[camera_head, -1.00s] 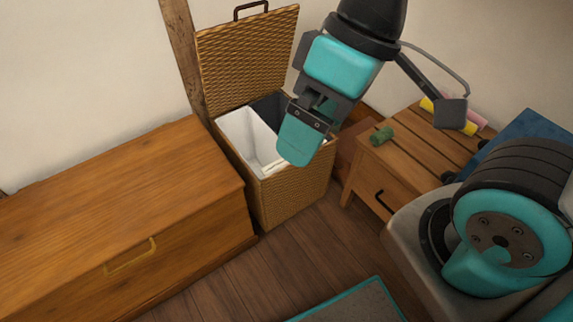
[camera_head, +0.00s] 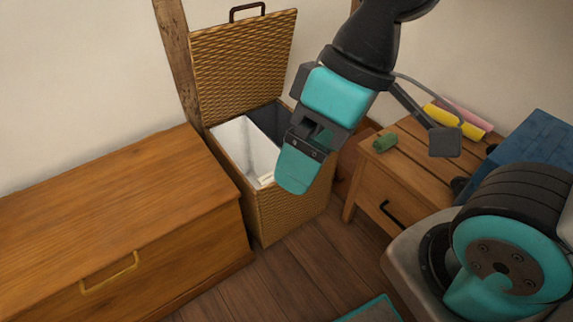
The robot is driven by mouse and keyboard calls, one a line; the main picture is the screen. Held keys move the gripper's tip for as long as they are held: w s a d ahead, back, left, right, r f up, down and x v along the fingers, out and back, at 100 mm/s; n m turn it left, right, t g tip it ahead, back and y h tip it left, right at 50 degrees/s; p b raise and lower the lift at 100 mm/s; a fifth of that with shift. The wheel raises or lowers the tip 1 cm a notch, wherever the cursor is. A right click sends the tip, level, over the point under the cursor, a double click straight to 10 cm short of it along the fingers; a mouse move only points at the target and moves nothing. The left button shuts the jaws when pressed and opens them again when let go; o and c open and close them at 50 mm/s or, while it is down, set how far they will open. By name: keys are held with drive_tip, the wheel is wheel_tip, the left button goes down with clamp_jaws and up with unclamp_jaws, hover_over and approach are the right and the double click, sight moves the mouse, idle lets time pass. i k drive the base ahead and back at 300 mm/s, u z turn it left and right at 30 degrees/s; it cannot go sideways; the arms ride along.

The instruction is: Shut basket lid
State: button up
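A wicker basket (camera_head: 285,215) stands on the floor in the middle of the head view. Its wicker lid (camera_head: 240,62) is open and stands upright behind it, leaning near the wall, with a dark handle (camera_head: 247,10) at its top edge. Inside the basket a white section (camera_head: 243,145) and a dark section show. My gripper (camera_head: 293,172) points down in front of the basket's right side in the picture and hides part of its opening. I cannot tell its height over the basket or whether its fingers are apart. Nothing shows held in it.
A wooden chest (camera_head: 110,215) stands close to the basket's left. A small wooden table (camera_head: 388,185) is at the right, with a green roll (camera_head: 384,142) and yellow and pink rolls (camera_head: 455,119). A wooden post (camera_head: 177,70) stands behind the lid.

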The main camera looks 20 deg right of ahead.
sight(239, 66)
drive_tip(key=z, duration=0.35)
drive_tip(key=i, duration=1.1)
drive_tip(key=u, duration=0.75)
